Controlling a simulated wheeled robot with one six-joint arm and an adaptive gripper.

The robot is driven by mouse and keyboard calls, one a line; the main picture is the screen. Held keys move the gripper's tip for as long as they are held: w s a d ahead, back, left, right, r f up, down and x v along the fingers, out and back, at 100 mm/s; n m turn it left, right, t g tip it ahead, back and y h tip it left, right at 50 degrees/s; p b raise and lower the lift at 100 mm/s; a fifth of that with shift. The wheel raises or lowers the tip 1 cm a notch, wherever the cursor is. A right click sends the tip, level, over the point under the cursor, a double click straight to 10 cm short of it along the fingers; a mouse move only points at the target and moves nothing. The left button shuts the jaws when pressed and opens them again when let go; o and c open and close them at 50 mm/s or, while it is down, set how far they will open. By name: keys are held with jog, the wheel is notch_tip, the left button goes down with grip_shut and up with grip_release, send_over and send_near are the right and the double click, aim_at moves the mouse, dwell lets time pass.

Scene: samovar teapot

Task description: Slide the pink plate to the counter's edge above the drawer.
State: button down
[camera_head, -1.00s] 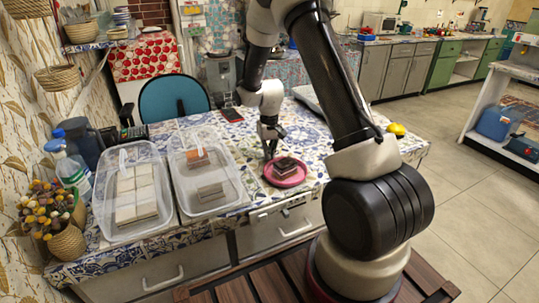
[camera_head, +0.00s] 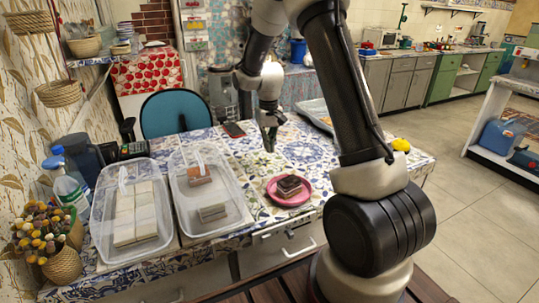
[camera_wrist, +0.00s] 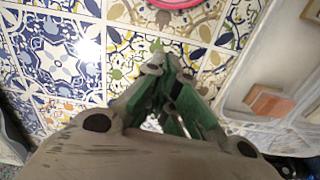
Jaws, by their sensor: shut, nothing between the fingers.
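The pink plate (camera_head: 290,204) sits on the tiled counter (camera_head: 247,162), close to its front edge, with a narrow strip of tile in front of it. Dark, layered square pieces (camera_head: 289,185) lie on the plate. The drawer (camera_head: 275,245) is below this stretch of the edge and looks shut. My gripper (camera_head: 269,147) points down behind the plate and slightly to its left, apart from it. In the wrist view, my gripper's fingers (camera_wrist: 157,65) are together and empty, and part of the plate (camera_wrist: 170,3) shows at the top edge.
Two clear bins stand left of the plate: one (camera_head: 240,216) with several blocks, another (camera_head: 100,240) farther left. A dark flat object (camera_head: 233,130) lies behind my gripper. A yellow item (camera_head: 400,145) is at the right end. The tiles between plate and gripper are clear.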

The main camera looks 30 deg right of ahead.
jog(key=d+r, duration=0.1)
jog(key=d, duration=0.2)
jog(key=m, duration=1.6)
send_over(326, 185)
jog(key=shift+m, duration=0.3)
notch_tip(326, 185, down, 11)
jog(key=shift+r, duration=0.1)
jog(key=a, duration=0.2)
jog(key=shift+a+r, duration=0.15)
jog(key=shift+a, duration=0.75)
